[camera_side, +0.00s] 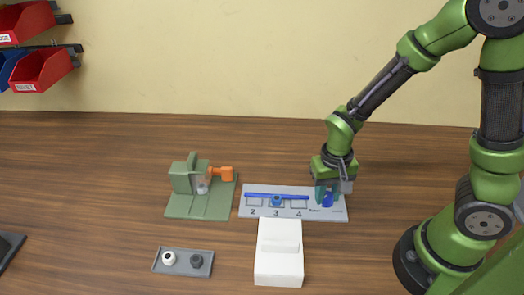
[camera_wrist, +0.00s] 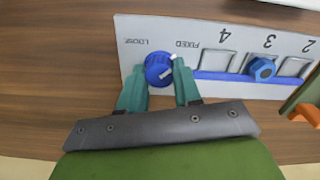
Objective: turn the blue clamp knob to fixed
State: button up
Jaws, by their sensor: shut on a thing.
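The blue clamp knob (camera_wrist: 158,68) sits at one end of the grey panel (camera_wrist: 215,30), between the LOOSE and FIXED labels, which appear upside down in the wrist view. A pale mark on the knob points up and right, toward the FIXED label. My gripper (camera_wrist: 160,72) is shut on the knob, with one teal finger on each side. In the side view my gripper (camera_side: 327,194) is down at the panel's right end and partly hides the knob. A blue bar (camera_side: 277,196) runs along the panel (camera_side: 257,214), with a blue hexagonal piece at slot 3.
A green fixture (camera_side: 184,208) with an orange handle (camera_side: 221,173) stands left of the panel. A white block (camera_side: 279,270) stands in front of it. A grey tray (camera_side: 184,271) holds a white and a dark round part. Bare wooden table lies behind the panel.

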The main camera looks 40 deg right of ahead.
aim_at(327, 195)
jog(key=o, duration=1)
jog(key=shift+o, duration=0.2)
notch_tip(327, 195, up, 17)
jog(key=shift+w, duration=0.1)
jog(key=s+r+n+t+y, duration=0.2)
jog(key=s+r+t, duration=0.1)
jog(key=r+t, duration=0.2)
jog(key=shift+s+d+r+t, duration=0.2)
jog(key=shift+s+r+t, duration=0.15)
jog(key=shift+t, duration=0.75)
